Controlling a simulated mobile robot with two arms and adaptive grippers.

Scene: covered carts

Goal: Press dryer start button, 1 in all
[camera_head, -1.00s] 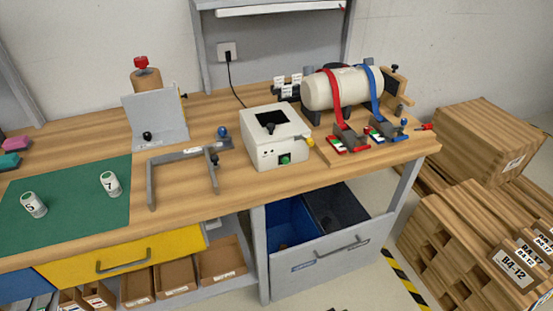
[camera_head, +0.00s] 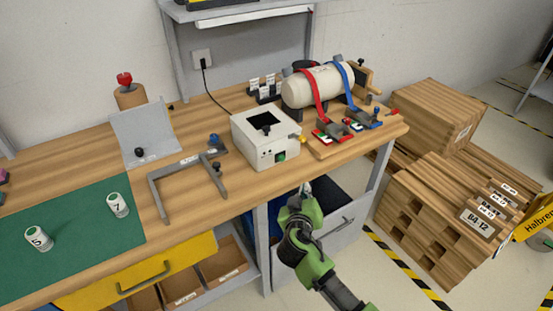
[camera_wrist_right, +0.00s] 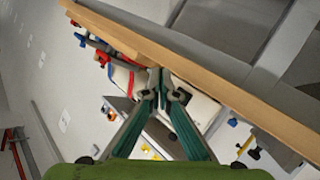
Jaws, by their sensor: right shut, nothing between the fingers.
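The dryer appears to be the white box (camera_head: 262,150) on the workbench, with a dark opening in its top. A green button (camera_head: 281,156) sits on its front face, and a yellow part sticks out at its right side. My right gripper (camera_head: 305,186) is in front of the bench, below and to the right of the green button and apart from it. In the right wrist view its fingers (camera_wrist_right: 161,80) meet at the tips with nothing between them, near the bench edge. I cannot make out the green button in that view. My left gripper is not in view.
The bench's wooden front edge (camera_head: 217,211) lies between my right arm and the box. A cream drum (camera_head: 318,86) with red and blue straps is at the right. Wooden crates (camera_head: 430,215) stand right of the bench.

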